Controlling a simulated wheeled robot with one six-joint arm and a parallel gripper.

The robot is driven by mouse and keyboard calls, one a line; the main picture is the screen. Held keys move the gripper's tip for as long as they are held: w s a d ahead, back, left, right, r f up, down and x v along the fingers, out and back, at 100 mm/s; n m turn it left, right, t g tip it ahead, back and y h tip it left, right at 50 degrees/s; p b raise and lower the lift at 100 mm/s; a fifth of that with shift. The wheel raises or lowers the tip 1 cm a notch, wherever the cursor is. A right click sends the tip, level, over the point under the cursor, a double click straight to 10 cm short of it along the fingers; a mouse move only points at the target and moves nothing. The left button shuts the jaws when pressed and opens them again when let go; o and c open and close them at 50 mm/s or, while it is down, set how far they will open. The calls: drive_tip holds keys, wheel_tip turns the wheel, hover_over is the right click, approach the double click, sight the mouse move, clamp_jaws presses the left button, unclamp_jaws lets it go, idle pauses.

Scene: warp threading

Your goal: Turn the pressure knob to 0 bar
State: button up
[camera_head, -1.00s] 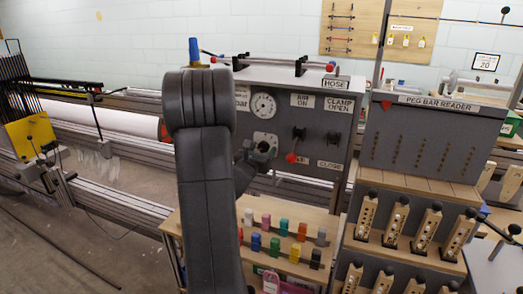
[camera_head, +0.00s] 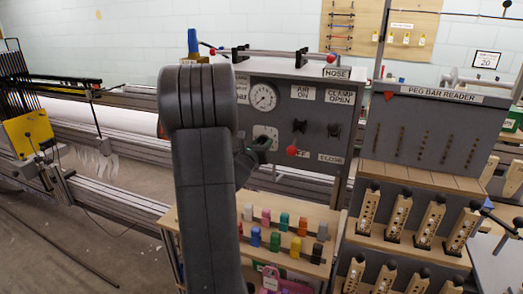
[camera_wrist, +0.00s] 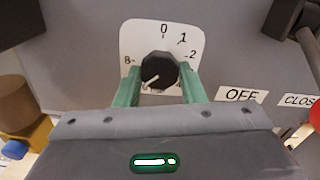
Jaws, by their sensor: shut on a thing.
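The pressure knob (camera_wrist: 157,66) is a round black knob on a white scale plate (camera_wrist: 130,40) on the grey panel in the wrist view. Its white mark points to the lower left, below the 8; the 0 is at the top. My gripper (camera_wrist: 161,72) has its two green fingers on either side of the knob and is shut on it. The fingers hide part of the lower scale. In the head view, the plate (camera_head: 264,131) shows beside my gripper (camera_head: 262,143), and my arm covers the panel's left part.
A round gauge (camera_head: 263,97) sits above the knob; its reading is too small to tell. To the right are a red-ended lever (camera_head: 291,151) and black clamp fittings (camera_head: 334,130). A shelf of colored pegs (camera_head: 284,246) stands below. A peg bar reader (camera_head: 436,130) is farther right.

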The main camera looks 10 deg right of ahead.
drive_tip(key=n+b, duration=0.3)
drive_tip(key=n, duration=0.1)
drive_tip(key=shift+f, duration=0.1)
drive_tip(key=n+b, duration=0.1)
drive_tip(key=n, duration=0.5)
drive_tip(key=shift+s+d, duration=0.1)
drive_tip(key=n, duration=0.5)
drive_tip(key=shift+r+p, duration=0.3)
drive_tip(key=n+p, duration=0.2)
drive_tip(key=n, duration=0.4)
drive_tip(key=shift+n, duration=0.4)
drive_tip(key=n+p, duration=0.3)
drive_tip(key=n, duration=0.3)
drive_tip(key=shift+r, duration=0.15)
drive_tip(key=n+p, duration=0.2)
drive_tip(key=n, duration=0.3)
drive_tip(key=shift+n+p, duration=0.4)
drive_tip(key=n+p, duration=0.2)
drive_tip(key=n, duration=0.3)
drive_tip(key=shift+a+p, duration=0.2)
drive_tip(key=shift+p, duration=0.1)
drive_tip(key=n, duration=0.2)
drive_tip(key=n+p, duration=0.1)
drive_tip(key=n, duration=0.1)
drive_tip(key=n+p, duration=0.1)
drive_tip(key=n, duration=0.1)
drive_tip(key=shift+f, duration=0.25)
